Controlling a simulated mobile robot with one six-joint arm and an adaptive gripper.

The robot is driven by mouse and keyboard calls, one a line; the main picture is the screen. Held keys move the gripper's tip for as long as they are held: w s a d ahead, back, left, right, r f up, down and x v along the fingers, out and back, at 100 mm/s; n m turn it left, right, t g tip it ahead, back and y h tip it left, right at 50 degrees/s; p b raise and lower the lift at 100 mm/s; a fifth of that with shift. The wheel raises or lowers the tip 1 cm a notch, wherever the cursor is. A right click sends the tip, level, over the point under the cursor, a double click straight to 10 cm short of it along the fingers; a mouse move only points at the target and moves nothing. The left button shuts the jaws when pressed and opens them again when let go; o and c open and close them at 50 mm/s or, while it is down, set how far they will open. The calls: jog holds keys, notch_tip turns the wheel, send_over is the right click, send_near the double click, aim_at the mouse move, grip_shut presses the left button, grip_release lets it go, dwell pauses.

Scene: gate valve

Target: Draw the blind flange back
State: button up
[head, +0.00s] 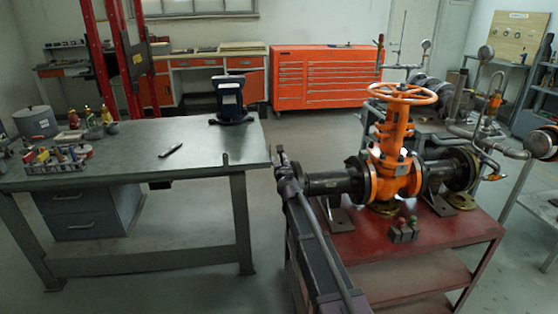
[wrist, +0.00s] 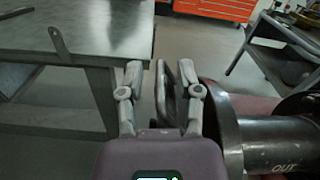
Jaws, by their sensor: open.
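The orange gate valve (head: 394,170) with its handwheel (head: 403,93) stands upright on the red cart, dark pipe stubs on both sides. My gripper (head: 284,165) is at the left end of the left stub (head: 335,184). In the wrist view my gripper (wrist: 160,78) is open. A dark looped handle (wrist: 163,92) stands between its fingers, nearer the right one, with no clear grip on it. A round dark plate, seemingly the blind flange (wrist: 224,125), is just right of the fingers, at the end of the pipe marked OUT (wrist: 285,135). In the head view my gripper largely hides the plate.
The red cart (head: 440,240) carries a small block with buttons (head: 404,230) before the valve. Floor shows between bench and cart.

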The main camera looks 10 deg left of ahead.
jog(key=v, duration=1.2)
jog(key=shift+a, duration=0.1)
jog(key=s+d+f+n+g+y, duration=0.1)
jog(key=s+d+f+n+g, duration=0.6)
jog(key=n, duration=0.5)
jog(key=s+d+f+n+g+y, duration=0.1)
jog(key=s+d+f+n+g, duration=0.25)
jog(key=s+f+n, duration=0.6)
jog(key=s+d+f+n+g+h, duration=0.2)
jog(key=s+d+n+g+h, duration=0.6)
jog(key=s+d, duration=0.6)
notch_tip(320, 180, up, 18)
jog(key=d+n+t+y+p, duration=0.1)
jog(key=p, duration=1.7)
jog(key=shift+w+r, duration=0.2)
jog(key=shift+w, duration=0.1)
